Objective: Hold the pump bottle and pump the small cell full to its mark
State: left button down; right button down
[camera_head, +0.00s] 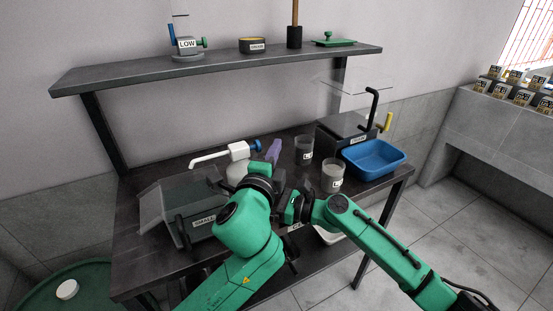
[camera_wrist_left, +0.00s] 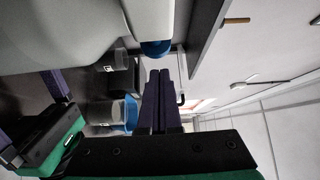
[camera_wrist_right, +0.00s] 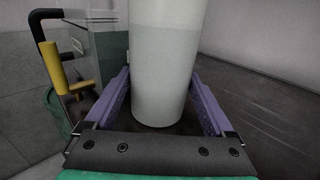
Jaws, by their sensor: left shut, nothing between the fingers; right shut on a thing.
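The white pump bottle (camera_head: 236,172) stands on the dark table, its spout reaching left and a blue part at the right of its pump head (camera_head: 240,150). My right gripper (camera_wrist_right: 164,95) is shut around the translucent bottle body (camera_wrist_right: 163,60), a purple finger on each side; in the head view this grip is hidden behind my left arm. My left gripper (camera_head: 273,150) is shut and empty just right of the pump head; its closed fingers also show in the left wrist view (camera_wrist_left: 160,98). The small cell (camera_head: 178,208), clear-walled with a SMALL label, stands left-front; its liquid level cannot be told.
Two labelled beakers (camera_head: 303,148) (camera_head: 332,178) and a blue tray (camera_head: 375,166) stand right of the bottle. A dark machine (camera_head: 343,135) with a black handle and yellow lever is behind them. A shelf (camera_head: 225,68) with several items hangs above.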

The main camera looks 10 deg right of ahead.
jog(key=shift+s+a, duration=0.1)
jog(key=shift+a, duration=0.05)
pick_arm(q)
jog(key=a, duration=0.1)
jog(key=s+a, duration=0.1)
jog(key=shift+a, duration=0.35)
jog(key=shift+s+a, duration=0.15)
jog(key=shift+a, duration=0.4)
jog(key=shift+s+a, duration=0.15)
jog(key=shift+a, duration=0.4)
jog(key=shift+d, duration=0.1)
send_near(258, 149)
jog(key=s+d, duration=0.2)
jog(key=d, duration=0.1)
jog(key=shift+w+a, duration=0.1)
jog(key=shift+w, duration=0.1)
